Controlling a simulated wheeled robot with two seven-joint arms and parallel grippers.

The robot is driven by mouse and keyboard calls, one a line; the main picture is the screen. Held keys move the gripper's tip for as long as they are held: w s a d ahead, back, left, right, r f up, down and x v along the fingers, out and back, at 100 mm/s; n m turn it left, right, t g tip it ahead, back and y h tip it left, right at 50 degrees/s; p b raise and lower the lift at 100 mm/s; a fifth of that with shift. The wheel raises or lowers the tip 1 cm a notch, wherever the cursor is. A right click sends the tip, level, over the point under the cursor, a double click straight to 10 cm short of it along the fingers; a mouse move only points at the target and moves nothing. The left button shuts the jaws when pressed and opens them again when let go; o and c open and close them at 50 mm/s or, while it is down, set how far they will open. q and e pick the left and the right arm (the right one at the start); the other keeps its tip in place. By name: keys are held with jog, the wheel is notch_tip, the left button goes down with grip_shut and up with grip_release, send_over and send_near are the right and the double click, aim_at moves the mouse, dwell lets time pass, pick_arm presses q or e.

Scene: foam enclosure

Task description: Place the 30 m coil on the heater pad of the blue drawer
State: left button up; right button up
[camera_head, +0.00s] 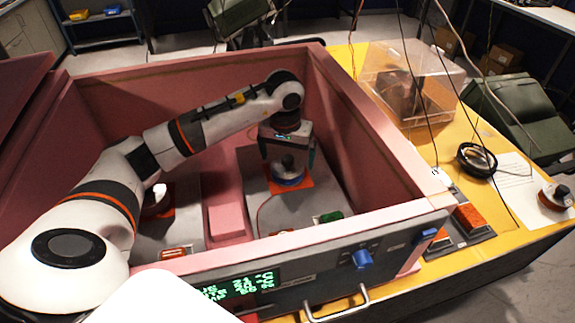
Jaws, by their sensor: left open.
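My left gripper (288,158) points down inside the pink foam enclosure, its fingers apart on either side of a small coil. This coil (288,178), with a dark top and blue lower rim, sits on an orange heater pad (304,186) on a grey plate. I cannot tell whether the fingers touch it. A second coil (157,203) is on the left plate, partly hidden by my left arm. Another coil (556,196) stands at the table's right edge. No length label is readable, so I cannot tell which is the 30 m coil. A blue knob (362,259) is on the grey front panel (330,270). My right gripper is out of view.
Foam walls (375,130) surround the plates. A pink block (226,221) lies between them. Right of the enclosure, the yellow table holds a clear box (440,65), a black cable ring (477,160), a white paper (515,180) and red-topped parts (467,218). Thin cables hang over the table.

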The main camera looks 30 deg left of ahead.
aim_at(286, 162)
pick_arm(q)
jog(key=r, duration=0.2)
jog(key=r+b, duration=0.1)
jog(key=r, duration=0.2)
jog(key=s+r, duration=0.1)
jog(key=r, duration=0.2)
jog(key=shift+d+r+b, duration=0.2)
jog(key=shift+r+b, duration=0.05)
jog(key=shift+b, duration=0.15)
jog(key=shift+f, duration=0.1)
